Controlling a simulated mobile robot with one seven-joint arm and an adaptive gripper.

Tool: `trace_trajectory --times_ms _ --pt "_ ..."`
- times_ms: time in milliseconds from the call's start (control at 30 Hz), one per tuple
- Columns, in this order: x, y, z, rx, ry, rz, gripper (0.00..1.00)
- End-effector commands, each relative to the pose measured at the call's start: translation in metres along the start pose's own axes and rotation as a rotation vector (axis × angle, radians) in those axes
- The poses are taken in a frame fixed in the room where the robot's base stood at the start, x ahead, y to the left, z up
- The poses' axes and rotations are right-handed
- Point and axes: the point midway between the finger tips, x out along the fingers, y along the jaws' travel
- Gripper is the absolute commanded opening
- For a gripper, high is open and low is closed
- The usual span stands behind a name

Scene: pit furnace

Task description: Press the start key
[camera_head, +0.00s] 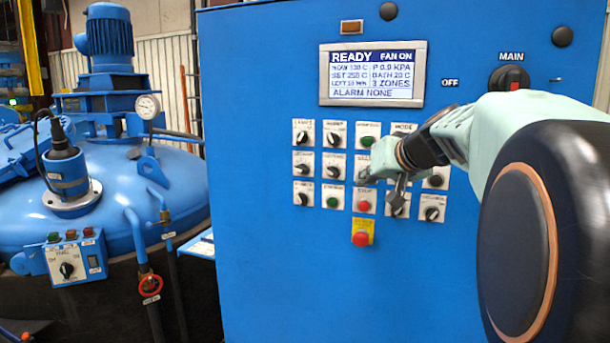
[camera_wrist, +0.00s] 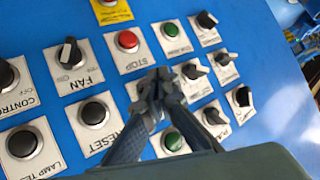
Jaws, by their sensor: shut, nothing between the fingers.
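My gripper (camera_head: 367,175) is shut and empty, in front of the middle of the key panel. In the wrist view, its fingertips (camera_wrist: 160,76) meet over the middle-row control below the red STOP button (camera_wrist: 128,40), largely hiding it. I cannot tell whether they touch. One green button (camera_head: 368,141) is in the top row; it shows between the fingers in the wrist view (camera_wrist: 173,140). Another green button (camera_head: 332,202) is in the bottom row, beside STOP, and shows in the wrist view (camera_wrist: 171,28). I cannot read a START label on either.
Black knobs surround the buttons, with a FAN knob (camera_wrist: 68,52) and a RESET button (camera_wrist: 95,112). A red mushroom button (camera_head: 361,239) sits below. The display (camera_head: 372,75) reads READY. A blue furnace (camera_head: 110,190) stands left. The cabinet's lower front is bare.

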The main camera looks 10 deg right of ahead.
Motion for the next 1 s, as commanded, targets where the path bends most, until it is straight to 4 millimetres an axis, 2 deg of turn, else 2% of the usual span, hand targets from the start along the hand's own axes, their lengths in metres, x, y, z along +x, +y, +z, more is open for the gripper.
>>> trace_trajectory --times_ms 1000 --pt "0.006 0.0046 -0.0045 0.001 0.001 0.0 0.0"
